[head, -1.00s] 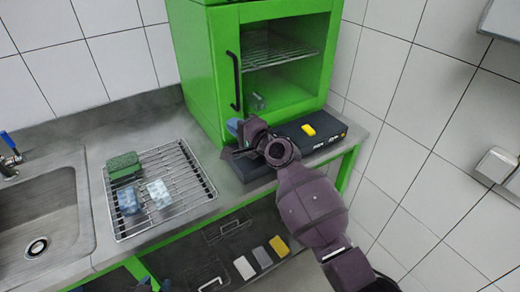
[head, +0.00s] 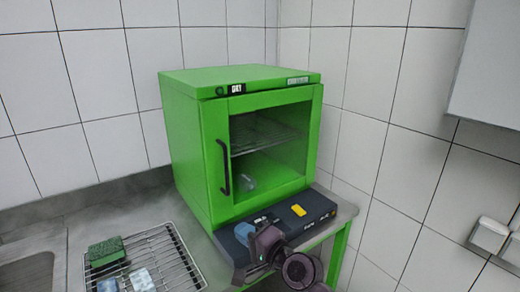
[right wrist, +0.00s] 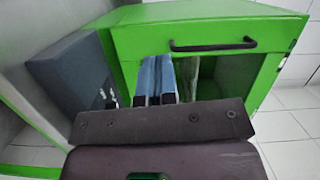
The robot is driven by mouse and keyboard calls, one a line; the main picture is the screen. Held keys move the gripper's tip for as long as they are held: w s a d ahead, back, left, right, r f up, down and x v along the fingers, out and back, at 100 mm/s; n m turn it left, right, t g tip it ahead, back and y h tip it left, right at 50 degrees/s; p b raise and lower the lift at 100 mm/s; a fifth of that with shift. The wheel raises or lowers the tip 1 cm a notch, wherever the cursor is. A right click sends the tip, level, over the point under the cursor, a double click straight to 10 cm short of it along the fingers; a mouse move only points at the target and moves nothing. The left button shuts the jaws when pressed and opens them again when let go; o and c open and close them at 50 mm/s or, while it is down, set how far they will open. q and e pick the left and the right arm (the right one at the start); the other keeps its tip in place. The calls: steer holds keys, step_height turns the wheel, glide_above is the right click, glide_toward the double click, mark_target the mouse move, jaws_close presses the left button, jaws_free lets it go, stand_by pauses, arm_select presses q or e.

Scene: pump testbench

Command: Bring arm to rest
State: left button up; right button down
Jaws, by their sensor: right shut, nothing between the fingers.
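My right gripper (head: 242,231) is at the bottom middle of the head view, by the left part of a dark flat box. Its blue fingers (right wrist: 155,80) are close together in the right wrist view, with nothing between them. My right arm comes in from the bottom edge, and most of it is out of the picture. My left gripper is not in view.
A green cabinet (head: 187,150) with a glass door and a black handle stands behind the gripper. The dark box (head: 322,205) carries a yellow piece (head: 298,210). White tiled walls close the corner.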

steer(key=s+d+f+n+t+h, duration=0.2)
steer(key=d+f+n+h, duration=0.2)
steer(key=d, duration=0.5)
steer(key=s+d+f+n+t+h, duration=0.25)
steer(key=d+f+h, duration=0.2)
steer(key=d, duration=0.45)
steer(key=s+d+f+g+h, duration=0.2)
steer(key=s+d+f, duration=0.5)
steer(key=s, duration=0.3)
steer(key=s+d+f+n+g+h, duration=0.1)
steer(key=s+d+f+g+h, duration=0.1)
steer(key=s+d+f, duration=0.5)
steer(key=s+f+h, duration=0.1)
steer(key=s+f, duration=0.1)
steer(key=s, duration=0.2)
steer(key=shift+d, duration=0.15)
steer(key=c, duration=1.8)
jaws_free()
steer(key=shift+r+n+g, duration=0.1)
steer(key=shift+n+g, duration=0.15)
